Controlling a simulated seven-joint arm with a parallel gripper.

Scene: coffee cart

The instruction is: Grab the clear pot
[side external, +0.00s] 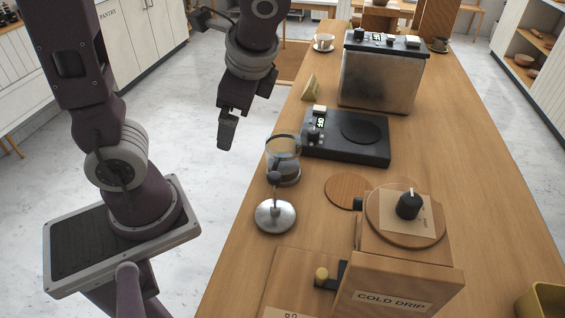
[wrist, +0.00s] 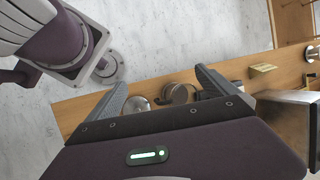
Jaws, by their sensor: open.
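The clear pot (side external: 285,168) is a small glass vessel with a round rim, standing on the wooden counter near its left edge in the side view. A metal stand with a dark knob is partly in front of it. In the wrist view the pot (wrist: 178,94) shows between my fingers, partly hidden by my gripper's body. My gripper (side external: 228,135) is in the air left of the counter, above and apart from the pot. Its two fingers are spread and empty in the wrist view (wrist: 160,80).
The metal stand (side external: 275,216) is close to the pot. A black scale-like plate (side external: 349,138) and a metal machine (side external: 381,75) stand behind. A wooden disc (side external: 345,192) and the "COLD DRIP" box (side external: 408,275) are at front right.

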